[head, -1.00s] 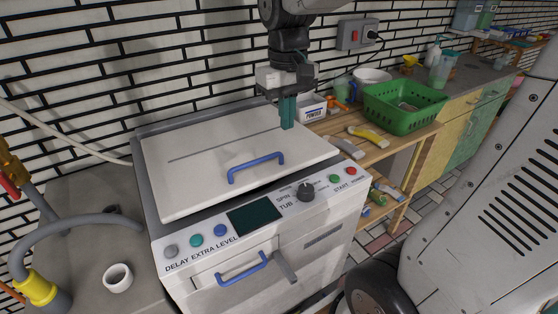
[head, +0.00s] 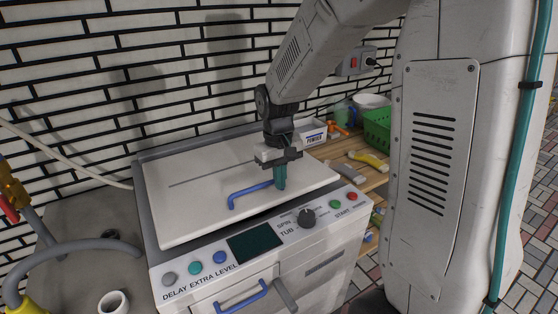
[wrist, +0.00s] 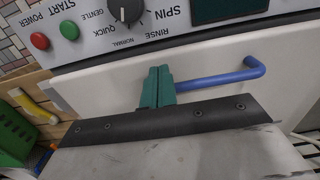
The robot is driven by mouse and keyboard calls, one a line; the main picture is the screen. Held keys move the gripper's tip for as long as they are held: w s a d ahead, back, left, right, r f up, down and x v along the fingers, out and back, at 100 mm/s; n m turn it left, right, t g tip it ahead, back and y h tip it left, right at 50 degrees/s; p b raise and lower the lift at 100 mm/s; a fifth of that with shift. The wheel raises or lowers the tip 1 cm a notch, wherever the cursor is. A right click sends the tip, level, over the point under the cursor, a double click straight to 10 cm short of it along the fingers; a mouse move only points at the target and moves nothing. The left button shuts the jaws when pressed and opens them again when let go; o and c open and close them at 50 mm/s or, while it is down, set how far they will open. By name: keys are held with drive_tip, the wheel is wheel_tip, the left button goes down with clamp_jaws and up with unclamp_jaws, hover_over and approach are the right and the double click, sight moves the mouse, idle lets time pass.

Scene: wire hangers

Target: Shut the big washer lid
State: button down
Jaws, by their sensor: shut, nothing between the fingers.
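The washer's white lid (head: 205,185) lies almost flat over the machine, with a dark gap showing between its front edge and the control panel (head: 255,243). A blue bar handle (head: 250,189) stands near the lid's front edge; it also shows in the wrist view (wrist: 215,81). My gripper (head: 280,187) points down at the handle's right end, its teal fingers shut and empty. In the wrist view the fingertips (wrist: 157,72) are beside that end and hide it. I cannot tell whether they touch the lid or the handle.
A wooden shelf at the right holds a powder box (head: 312,133), a yellow banana-shaped thing (head: 369,160) and a green basket (head: 377,128). A white cup (head: 113,303) and grey hose (head: 75,247) are at the left. A second blue handle (head: 241,297) is on the washer's front.

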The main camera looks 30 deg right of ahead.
sight(281, 197)
drive_tip(key=shift+s+f, duration=0.1)
drive_tip(key=shift+f, duration=1.25)
drive_tip(key=f, duration=0.4)
drive_tip(key=shift+s, duration=0.35)
drive_tip(key=shift+s+f, duration=0.2)
drive_tip(key=shift+s, duration=0.05)
wheel_tip(281, 197, up, 15)
drive_tip(key=shift+w, duration=0.4)
drive_tip(key=s+a+r+t, duration=0.1)
drive_tip(key=s+a+r, duration=0.1)
drive_tip(key=s, duration=0.9)
drive_tip(key=s+a+r+t, duration=0.1)
drive_tip(key=s+a+r, duration=0.1)
drive_tip(key=s, duration=0.9)
drive_tip(key=shift+s+a+r, duration=0.3)
drive_tip(key=shift+r, duration=0.15)
